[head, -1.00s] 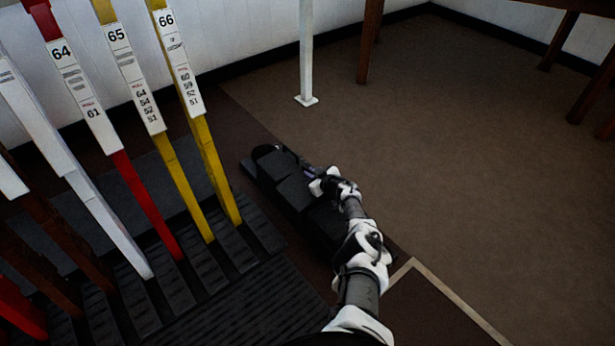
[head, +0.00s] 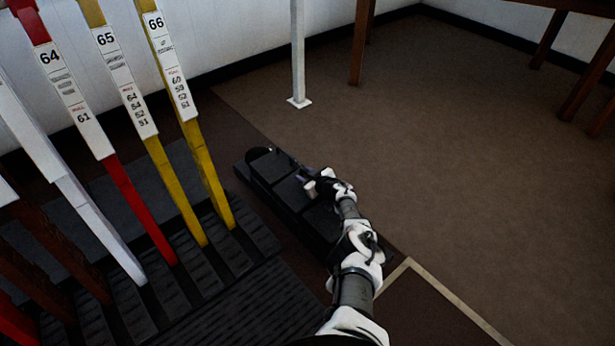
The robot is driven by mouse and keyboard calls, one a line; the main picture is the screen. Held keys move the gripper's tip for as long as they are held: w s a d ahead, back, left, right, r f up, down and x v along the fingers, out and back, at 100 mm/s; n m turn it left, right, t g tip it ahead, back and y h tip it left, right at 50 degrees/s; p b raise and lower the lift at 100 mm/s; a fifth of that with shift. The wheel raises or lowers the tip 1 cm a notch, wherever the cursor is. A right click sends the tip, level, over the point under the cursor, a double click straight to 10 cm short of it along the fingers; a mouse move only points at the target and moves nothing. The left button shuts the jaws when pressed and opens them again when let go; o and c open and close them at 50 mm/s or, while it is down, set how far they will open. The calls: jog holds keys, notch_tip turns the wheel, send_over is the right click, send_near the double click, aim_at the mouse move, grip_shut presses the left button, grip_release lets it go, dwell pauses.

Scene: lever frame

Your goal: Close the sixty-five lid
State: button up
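The yellow lever labelled 65 (head: 176,188) stands in the lever frame at the left, between the red lever 64 (head: 138,205) and the yellow lever 66 (head: 207,172). No lid marked sixty-five can be made out. A low black box unit (head: 275,178) with block-like sections lies on the floor to the right of the levers. My gripper (head: 308,181) is over the right side of this unit. The fingers are small and dark against it, so I cannot tell whether they are open, shut or touching it.
The black ribbed base (head: 240,250) of the lever frame lies left of my arm. A white post (head: 298,60) stands behind the unit, with brown wooden legs (head: 361,50) further right. The brown floor (head: 470,170) on the right is clear.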

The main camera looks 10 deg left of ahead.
jog(key=p+v, duration=1.3)
jog(key=shift+s+d+r, duration=0.15)
jog(key=shift+s+d, duration=0.1)
